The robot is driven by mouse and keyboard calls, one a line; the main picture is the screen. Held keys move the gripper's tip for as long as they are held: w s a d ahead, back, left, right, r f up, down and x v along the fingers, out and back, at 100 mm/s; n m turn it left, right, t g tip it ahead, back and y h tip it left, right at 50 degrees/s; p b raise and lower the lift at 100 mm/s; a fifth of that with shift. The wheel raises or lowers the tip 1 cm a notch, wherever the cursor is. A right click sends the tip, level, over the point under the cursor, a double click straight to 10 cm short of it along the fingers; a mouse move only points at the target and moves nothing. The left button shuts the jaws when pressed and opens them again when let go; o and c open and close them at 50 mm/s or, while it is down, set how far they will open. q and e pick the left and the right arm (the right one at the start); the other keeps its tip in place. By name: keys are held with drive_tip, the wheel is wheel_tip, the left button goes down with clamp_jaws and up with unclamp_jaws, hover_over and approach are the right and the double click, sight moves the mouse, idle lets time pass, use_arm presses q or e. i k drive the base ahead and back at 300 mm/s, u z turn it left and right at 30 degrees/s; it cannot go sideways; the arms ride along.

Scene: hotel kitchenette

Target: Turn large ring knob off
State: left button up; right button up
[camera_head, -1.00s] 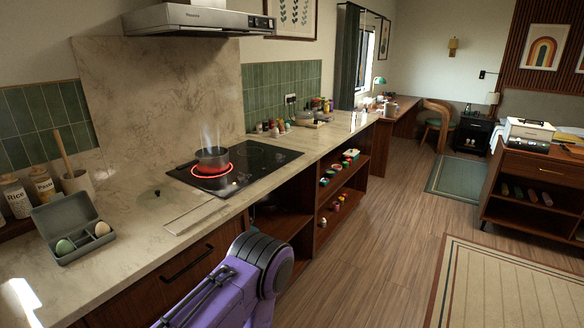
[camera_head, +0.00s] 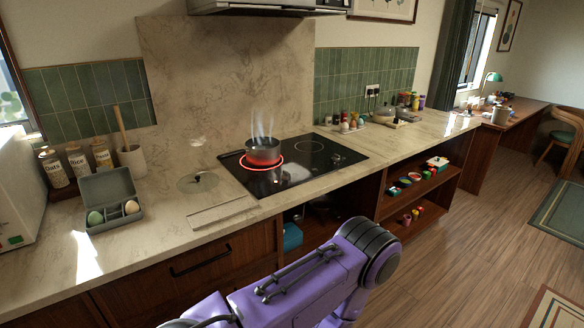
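The black glass cooktop (camera_head: 318,162) is set in the marble counter, right of the picture's middle. One large ring (camera_head: 240,163) on its left side glows red. A dark pot (camera_head: 263,148) stands on that ring, with steam rising from it. I cannot make out the knob for the ring; any controls on the cooktop are too small to tell. A purple arm of mine reaches in from the bottom, in front of the lower cabinets. Its gripper is outside the view, and so is the other gripper.
A glass lid (camera_head: 198,182) lies left of the cooktop, near a pale board (camera_head: 221,212). An open grey egg box (camera_head: 108,199), jars (camera_head: 78,163) and a utensil holder (camera_head: 131,160) stand further left. Spice bottles (camera_head: 348,124) stand behind right.

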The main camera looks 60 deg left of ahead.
sight(286, 176)
drive_tip(key=u, duration=0.5)
drive_tip(key=i, duration=0.75)
drive_tip(key=u, duration=0.75)
